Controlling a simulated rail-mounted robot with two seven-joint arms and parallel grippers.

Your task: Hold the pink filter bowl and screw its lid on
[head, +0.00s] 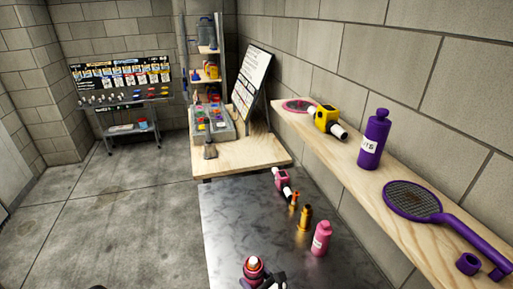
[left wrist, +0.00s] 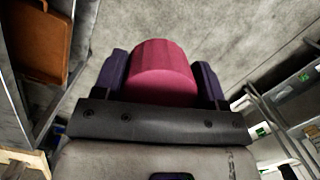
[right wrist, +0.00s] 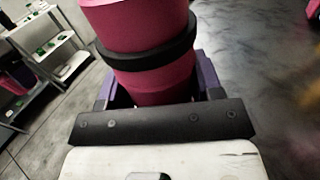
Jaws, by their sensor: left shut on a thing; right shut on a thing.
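My left gripper (left wrist: 165,85) has its purple fingers shut on a faceted magenta cylindrical part (left wrist: 163,70), which looks like one piece of the pink filter. My right gripper (right wrist: 155,92) is shut on a pink cylinder (right wrist: 150,82) with a black ring (right wrist: 145,52) around it; more pink body rises past the ring out of the top of the right wrist view. In the head view this pink part (head: 253,266) stands at the bottom edge, its top pale gold in the centre, beside my right gripper (head: 270,282). I cannot tell which piece is the lid.
A metal table (head: 235,220) holds a pink bottle (head: 320,240), a gold fitting (head: 303,220) and a pink-and-black tool (head: 281,182). The wooden shelf (head: 350,150) at right carries a purple bottle (head: 373,140) and a yellow tool (head: 327,119). Floor at left is clear.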

